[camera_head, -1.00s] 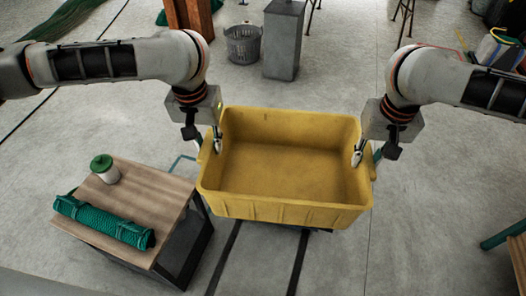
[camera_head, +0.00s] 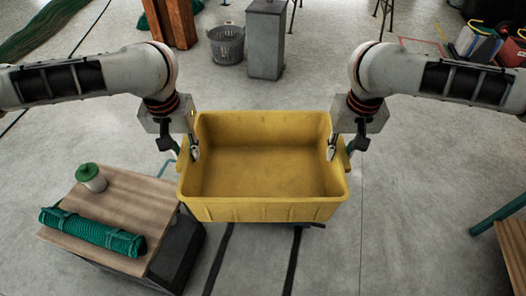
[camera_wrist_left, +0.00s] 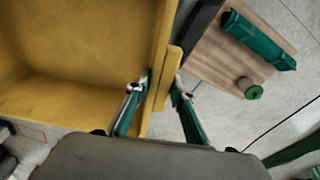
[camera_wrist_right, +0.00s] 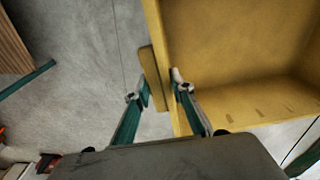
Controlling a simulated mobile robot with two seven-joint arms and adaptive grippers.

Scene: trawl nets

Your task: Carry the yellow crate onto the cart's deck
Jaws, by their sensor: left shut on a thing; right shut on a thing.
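The yellow crate (camera_head: 265,208) is empty and looks about level in the middle of the head view. My left gripper (camera_head: 194,150) is shut on its left end wall, with a finger on each side of the rim, as the left wrist view (camera_wrist_left: 161,84) shows. My right gripper (camera_head: 334,150) is shut on the right end wall the same way, also seen in the right wrist view (camera_wrist_right: 160,84). Something dark shows just below the crate's front right side. I cannot tell whether it is the cart, or whether the crate touches anything beneath. The cart's deck is not clearly visible.
A grey basket (camera_head: 227,45) and grey block (camera_head: 265,42) stand behind. Dark strips (camera_head: 219,262) cross the floor in front.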

